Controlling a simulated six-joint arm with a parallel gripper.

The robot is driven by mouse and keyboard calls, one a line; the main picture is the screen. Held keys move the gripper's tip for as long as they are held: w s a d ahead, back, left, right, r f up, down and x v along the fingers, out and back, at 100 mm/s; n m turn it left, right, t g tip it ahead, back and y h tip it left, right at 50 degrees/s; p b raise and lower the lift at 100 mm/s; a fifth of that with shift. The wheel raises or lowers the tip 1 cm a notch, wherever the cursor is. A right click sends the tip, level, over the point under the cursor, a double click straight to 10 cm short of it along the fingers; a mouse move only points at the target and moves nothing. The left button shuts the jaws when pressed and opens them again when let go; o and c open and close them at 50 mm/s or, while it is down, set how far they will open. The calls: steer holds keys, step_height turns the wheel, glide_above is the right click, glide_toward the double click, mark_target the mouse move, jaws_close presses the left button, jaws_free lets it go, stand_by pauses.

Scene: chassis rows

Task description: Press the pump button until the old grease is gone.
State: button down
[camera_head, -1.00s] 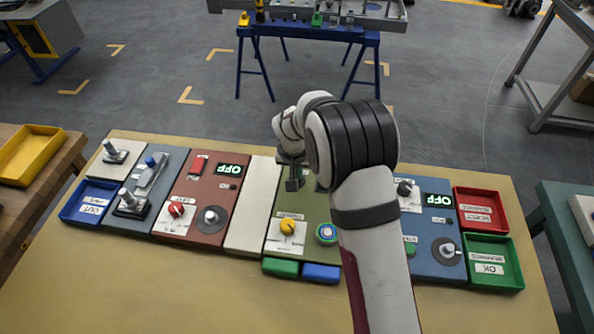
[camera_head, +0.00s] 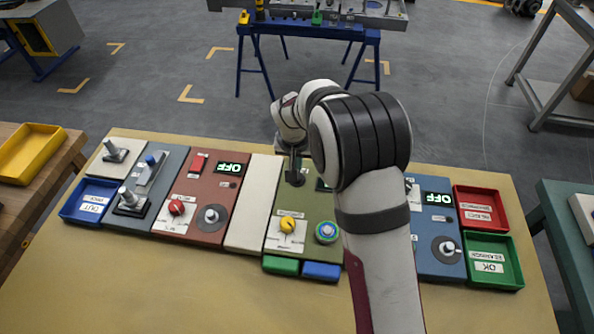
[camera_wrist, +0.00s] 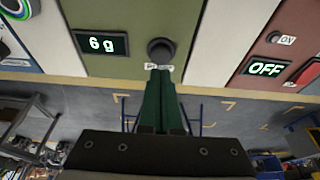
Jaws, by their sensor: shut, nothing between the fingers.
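The green pump panel (camera_head: 278,245) lies in the middle of the row of panels. In the wrist view its round black button (camera_wrist: 161,49) stands above a small white label, which is partly covered. The panel's display (camera_wrist: 101,44) reads "6 g"; in the head view my arm mostly hides it. My gripper (camera_wrist: 160,76) is shut and empty, its green fingers together just short of the button in the picture. In the head view my gripper (camera_head: 294,164) is over the panel's far end. I cannot tell whether the tips touch the button.
A red-brown panel (camera_head: 207,236) with an OFF display is to the left. A blue tray (camera_head: 68,210) and a green tray (camera_head: 512,262) flank the row.

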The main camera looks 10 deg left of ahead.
steer(key=v, duration=0.9)
steer(key=shift+r, duration=0.2)
steer(key=s+d+r+m+g, duration=0.1)
steer(key=s+d+r, duration=0.2)
steer(key=s+d, duration=0.2)
steer(key=s+d+r+m, duration=0.1)
steer(key=s+d+r, duration=0.1)
steer(key=s+d, duration=0.25)
steer(key=s+d+m+g+y, duration=0.1)
steer(key=s+d, duration=0.1)
steer(key=s, duration=0.9)
steer(key=s+d+m+g, duration=0.1)
steer(key=s+d+m, duration=0.1)
steer(key=s, duration=0.9)
steer(key=shift+s+d+f+m+g+y, duration=0.3)
steer(key=shift+s+d+f+y, duration=0.1)
steer(key=shift+d, duration=0.2)
steer(key=shift+w+r, duration=0.1)
